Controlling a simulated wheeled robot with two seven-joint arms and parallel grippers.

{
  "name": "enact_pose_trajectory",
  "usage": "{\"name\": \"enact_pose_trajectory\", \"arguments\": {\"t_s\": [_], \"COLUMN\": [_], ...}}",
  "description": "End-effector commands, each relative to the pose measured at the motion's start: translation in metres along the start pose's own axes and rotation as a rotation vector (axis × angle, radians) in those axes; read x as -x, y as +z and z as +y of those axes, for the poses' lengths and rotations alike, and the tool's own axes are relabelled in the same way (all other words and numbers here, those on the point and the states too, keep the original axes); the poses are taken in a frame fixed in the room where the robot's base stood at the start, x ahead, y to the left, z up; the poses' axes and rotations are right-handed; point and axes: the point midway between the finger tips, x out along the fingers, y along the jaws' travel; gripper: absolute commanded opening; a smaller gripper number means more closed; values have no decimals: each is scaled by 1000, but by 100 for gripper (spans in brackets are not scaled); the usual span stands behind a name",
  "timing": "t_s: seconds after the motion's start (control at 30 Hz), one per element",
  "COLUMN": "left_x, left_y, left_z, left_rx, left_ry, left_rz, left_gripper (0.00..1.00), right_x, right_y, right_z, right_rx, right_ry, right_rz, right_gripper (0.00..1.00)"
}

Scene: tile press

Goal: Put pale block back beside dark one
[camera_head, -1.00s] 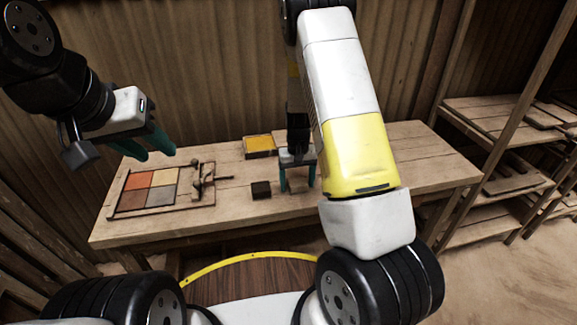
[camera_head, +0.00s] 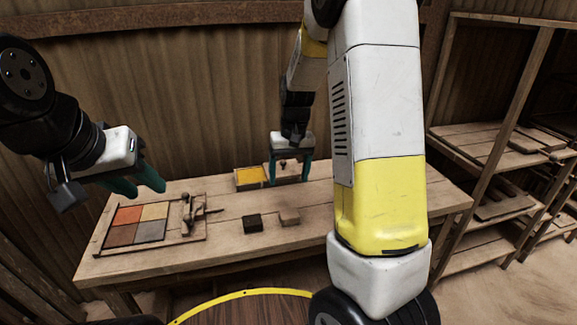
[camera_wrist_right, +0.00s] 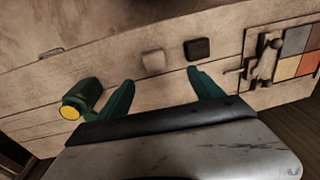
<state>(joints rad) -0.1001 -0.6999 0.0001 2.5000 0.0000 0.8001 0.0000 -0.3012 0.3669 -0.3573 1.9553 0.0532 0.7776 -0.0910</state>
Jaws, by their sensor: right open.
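The pale block (camera_head: 289,217) stands on the table just right of the dark block (camera_head: 252,223), with a small gap between them. In the right wrist view the pale block (camera_wrist_right: 153,61) is left of the dark block (camera_wrist_right: 197,49). My right gripper (camera_head: 278,182) is open and empty, raised above the table and behind the blocks in the head view. Its two green fingers (camera_wrist_right: 161,80) show spread apart in the wrist view, with nothing between them. My left gripper (camera_head: 145,190) is open and empty above the left end of the table.
A wooden frame with coloured tiles (camera_head: 112,246) and a press lever (camera_head: 187,212) lies left of the blocks. A yellow-filled tray (camera_head: 249,179) stands behind them. A green thing with a yellow end (camera_wrist_right: 75,110) lies on the table. Shelves (camera_head: 485,147) stand at the right.

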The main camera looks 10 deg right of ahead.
Motion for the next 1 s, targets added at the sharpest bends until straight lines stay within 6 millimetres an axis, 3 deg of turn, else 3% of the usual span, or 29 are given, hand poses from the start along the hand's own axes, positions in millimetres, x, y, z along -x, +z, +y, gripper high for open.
{"name": "enact_pose_trajectory", "arguments": {"t_s": [0.03, 0.2, 0.43, 0.6, 0.7, 1.0], "left_x": [0, 0, 0, 0, 0, 0], "left_y": [0, 0, 0, 0, 0, 0], "left_z": [0, 0, 0, 0, 0, 0], "left_rx": [0, 0, 0, 0, 0, 0], "left_ry": [0, 0, 0, 0, 0, 0], "left_rz": [0, 0, 0, 0, 0, 0], "left_gripper": [36, 36, 36, 36, 36, 36], "right_x": [25, 92, 156, 176, 180, 181], "right_y": [10, 55, 131, 179, 197, 210], "right_z": [-3, -15, -26, -30, -32, -32], "right_rx": [-5, -1, 22, 39, 45, 48], "right_ry": [-30, -106, -147, -135, -122, -111], "right_rz": [38, 151, 316, 418, 458, 486], "right_gripper": [76, 76, 76, 76, 76, 76]}}
